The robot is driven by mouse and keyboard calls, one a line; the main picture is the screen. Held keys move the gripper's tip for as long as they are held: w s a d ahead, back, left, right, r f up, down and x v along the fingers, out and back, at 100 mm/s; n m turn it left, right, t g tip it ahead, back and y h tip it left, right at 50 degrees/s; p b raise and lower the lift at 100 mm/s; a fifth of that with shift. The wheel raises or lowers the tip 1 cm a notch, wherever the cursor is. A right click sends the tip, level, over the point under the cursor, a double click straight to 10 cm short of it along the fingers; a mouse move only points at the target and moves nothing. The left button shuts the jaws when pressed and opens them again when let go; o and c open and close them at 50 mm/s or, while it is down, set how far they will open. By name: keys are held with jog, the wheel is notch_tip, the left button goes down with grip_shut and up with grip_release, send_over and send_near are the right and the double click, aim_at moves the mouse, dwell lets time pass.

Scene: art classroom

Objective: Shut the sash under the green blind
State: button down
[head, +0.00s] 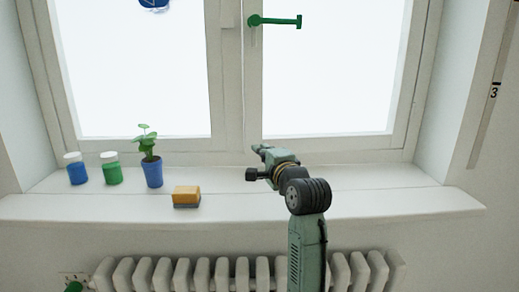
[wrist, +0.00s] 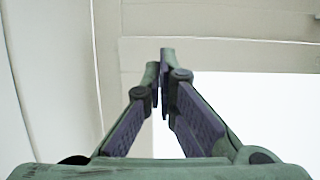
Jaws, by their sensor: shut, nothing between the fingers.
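A two-sash window fills the back in the head view. The right sash (head: 330,142) has a green handle (head: 275,21) near its left edge, lying horizontal. The left sash (head: 150,150) has no handle in view. No green blind shows. I cannot tell whether either sash stands slightly ajar. My gripper (head: 258,149) is in front of the lower left part of the right sash, above the sill. In the wrist view my gripper (wrist: 160,56) has its fingertips together and empty, before pale frame bars (wrist: 210,52) and a bright pane. Contact with the frame cannot be judged.
On the left of the sill (head: 350,205) stand a blue paint jar (head: 77,170), a green paint jar (head: 111,170), a plant in a blue pot (head: 152,172) and a yellow sponge-like block (head: 186,195). The right sill is clear. A radiator (head: 180,275) is below.

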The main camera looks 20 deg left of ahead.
jog(key=s+a+v, duration=0.1)
jog(key=v, duration=0.3)
jog(key=w+a+m+t+h+b, duration=0.35)
jog(key=w+m+h, duration=0.25)
jog(key=h, duration=0.3)
jog(key=s+a+r+m+g+h+b, duration=0.1)
jog(key=s+a+r+m+h+b, duration=0.1)
jog(key=s+a+r+m+h, duration=0.55)
jog(key=shift+n+h, duration=0.55)
jog(key=shift+n, duration=0.3)
jog(key=p+x, duration=0.1)
jog(key=x, duration=0.3)
jog(key=f+p+x, duration=0.1)
jog(key=p+x, duration=0.1)
jog(key=x, duration=0.3)
jog(key=f+p+x, duration=0.1)
jog(key=p+x, duration=0.1)
jog(key=x, duration=0.2)
jog(key=shift+d+f, duration=0.2)
jog(key=shift+d, duration=0.05)
jog(key=shift+w+a+f+p, duration=0.25)
jog(key=shift+w+p, duration=0.1)
jog(key=shift+w, duration=0.2)
jog(key=shift+r, duration=0.1)
